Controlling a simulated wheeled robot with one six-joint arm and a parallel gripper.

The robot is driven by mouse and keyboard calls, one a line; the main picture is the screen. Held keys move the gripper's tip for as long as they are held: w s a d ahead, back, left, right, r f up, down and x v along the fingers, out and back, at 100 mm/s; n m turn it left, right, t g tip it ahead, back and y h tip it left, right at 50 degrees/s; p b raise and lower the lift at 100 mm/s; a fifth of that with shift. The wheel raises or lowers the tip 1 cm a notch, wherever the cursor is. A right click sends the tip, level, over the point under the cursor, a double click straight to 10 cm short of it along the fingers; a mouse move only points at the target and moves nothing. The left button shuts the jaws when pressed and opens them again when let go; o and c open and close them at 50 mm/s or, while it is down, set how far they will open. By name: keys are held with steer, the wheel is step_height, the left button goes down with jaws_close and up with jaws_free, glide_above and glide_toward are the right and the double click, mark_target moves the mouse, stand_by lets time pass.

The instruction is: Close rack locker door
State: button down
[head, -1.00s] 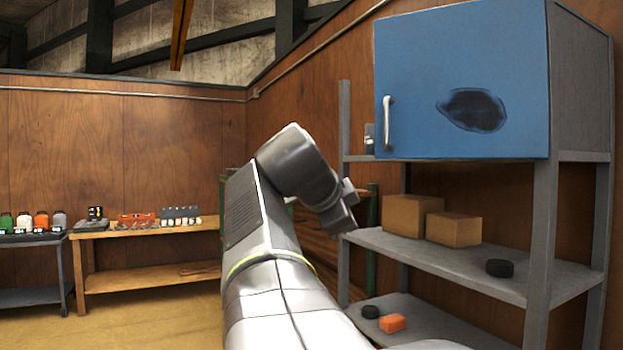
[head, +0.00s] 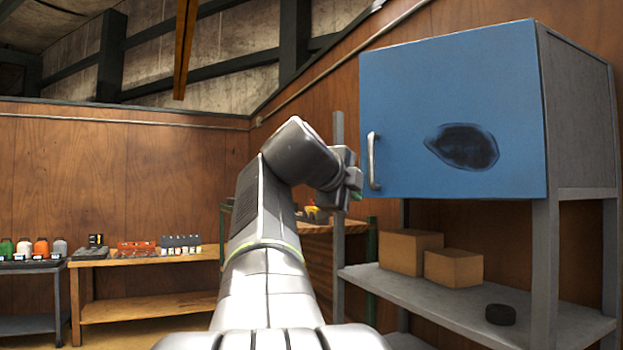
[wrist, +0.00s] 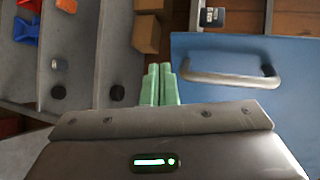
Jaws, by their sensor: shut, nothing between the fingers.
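The blue rack locker door (head: 410,90) is at the upper right of the head view, with a dark smudge and an upright grey handle (head: 373,160) near its left edge. Its left edge stands apart from the rack's left post, so it looks partly open. My gripper (head: 354,181) is shut and empty, just left of the handle in the head view. In the wrist view the green fingertips (wrist: 160,72) are together, left of the handle (wrist: 232,78) and beside the door's edge (wrist: 185,50). I cannot tell whether they touch the door.
The grey rack shelf (head: 400,288) below the locker holds two cardboard boxes (head: 410,252) and a black puck (head: 500,314). A wooden bench (head: 145,262) with tools stands at the left back. Open floor lies in front of it.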

mark_target(364, 195)
steer(key=p+x, duration=0.1)
steer(key=x, duration=0.1)
steer(key=r+p+x, duration=0.1)
steer(key=x, duration=0.2)
steer(key=shift+w+d, duration=0.3)
steer(key=shift+w, duration=0.1)
